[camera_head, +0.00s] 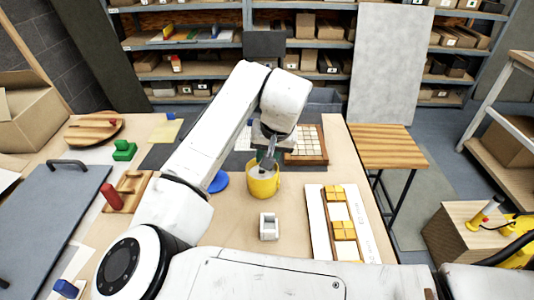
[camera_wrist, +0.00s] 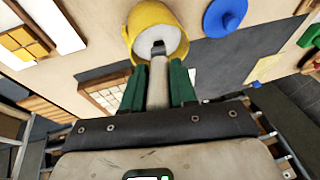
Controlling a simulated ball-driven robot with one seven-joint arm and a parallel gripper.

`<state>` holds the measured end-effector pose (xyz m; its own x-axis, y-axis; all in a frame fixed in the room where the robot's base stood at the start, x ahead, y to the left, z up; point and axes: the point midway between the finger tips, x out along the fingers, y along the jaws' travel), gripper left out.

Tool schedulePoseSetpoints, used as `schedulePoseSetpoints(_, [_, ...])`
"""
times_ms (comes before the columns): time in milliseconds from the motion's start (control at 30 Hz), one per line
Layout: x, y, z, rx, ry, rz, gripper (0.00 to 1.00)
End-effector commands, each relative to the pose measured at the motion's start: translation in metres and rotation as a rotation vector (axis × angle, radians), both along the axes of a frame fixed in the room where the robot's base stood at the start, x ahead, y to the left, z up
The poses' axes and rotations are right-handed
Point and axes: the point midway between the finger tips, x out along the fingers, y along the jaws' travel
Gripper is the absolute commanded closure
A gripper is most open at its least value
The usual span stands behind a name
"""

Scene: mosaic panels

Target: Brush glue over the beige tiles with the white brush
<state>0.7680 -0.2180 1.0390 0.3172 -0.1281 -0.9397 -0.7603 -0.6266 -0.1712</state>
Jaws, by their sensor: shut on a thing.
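My gripper (camera_head: 265,153) is over the yellow pot (camera_head: 263,184) in the head view. In the wrist view its green fingers (camera_wrist: 158,82) are shut on the pale handle of the white brush (camera_wrist: 158,92). The brush points into the mouth of the yellow pot (camera_wrist: 150,12), which has a whitish inside; how deep its tip reaches is unclear. The beige tiles lie in a wooden-framed panel (camera_head: 322,155) behind and right of the pot, partly hidden by my wrist. The panel also shows in the wrist view (camera_wrist: 86,88), left of the fingers.
A white board (camera_head: 318,215) with yellow tiles lies at the right. A small white holder (camera_head: 269,227) stands in front of the pot. A blue disc (camera_head: 218,182) lies left of the pot. A red piece (camera_head: 112,197) and a green block (camera_head: 124,150) are further left.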

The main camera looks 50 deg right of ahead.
Motion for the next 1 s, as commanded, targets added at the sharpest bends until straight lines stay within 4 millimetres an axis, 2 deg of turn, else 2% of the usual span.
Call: schedulePoseSetpoints(1000, [0.0001, 0.0000, -0.0091, 0.000, 0.000, 0.001, 1.00])
